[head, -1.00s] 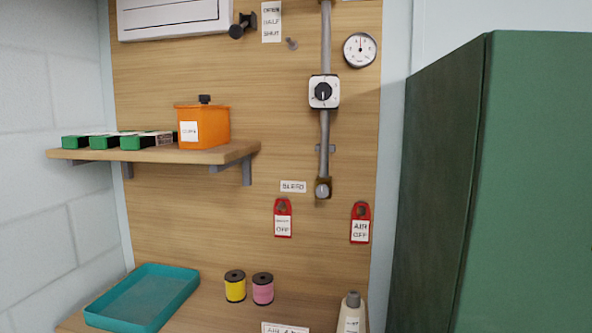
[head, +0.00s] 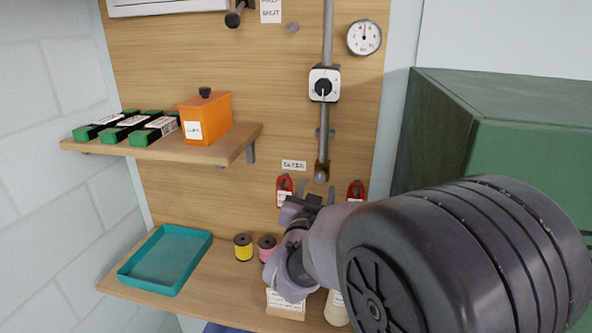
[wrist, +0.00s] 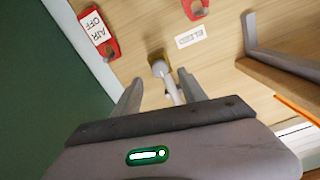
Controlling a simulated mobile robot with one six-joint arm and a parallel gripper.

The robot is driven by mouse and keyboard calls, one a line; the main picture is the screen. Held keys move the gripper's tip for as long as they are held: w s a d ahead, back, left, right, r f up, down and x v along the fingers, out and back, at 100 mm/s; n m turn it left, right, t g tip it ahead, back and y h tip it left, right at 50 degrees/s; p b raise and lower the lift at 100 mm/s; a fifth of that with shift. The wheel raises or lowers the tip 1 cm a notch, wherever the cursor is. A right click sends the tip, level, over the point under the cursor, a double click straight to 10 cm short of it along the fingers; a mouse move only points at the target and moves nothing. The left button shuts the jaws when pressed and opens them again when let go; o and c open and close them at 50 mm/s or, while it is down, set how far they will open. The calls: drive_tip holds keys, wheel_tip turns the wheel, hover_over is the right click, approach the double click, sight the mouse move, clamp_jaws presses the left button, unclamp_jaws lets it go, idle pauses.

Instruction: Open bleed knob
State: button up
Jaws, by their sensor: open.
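The bleed knob (head: 321,175) is a small round grey knob at the lower end of the vertical grey pipe, by a brownish block. The BLEED label (head: 293,166) is to its left. My gripper (head: 316,191) is open and empty, with its fingers pointing up toward the board just below the knob. In the wrist view the knob (wrist: 160,69) shows beyond the gap between the open fingertips (wrist: 160,78), with a grey stem running toward me. The fingers appear apart from it; the exact distance is unclear.
Red tags (head: 284,184) hang on both sides below the knob; the right one (head: 356,190) reads AIR OFF in the wrist view. A dial box (head: 324,84) and gauge (head: 364,38) are above. A shelf (head: 247,139) is at left, a green cabinet (head: 450,125) at right.

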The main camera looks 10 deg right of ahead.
sight(320, 178)
drive_tip(key=x, duration=0.5)
drive_tip(key=shift+p, duration=0.4)
drive_tip(key=shift+r, duration=0.1)
drive_tip(key=shift+s, duration=0.1)
clamp_jaws()
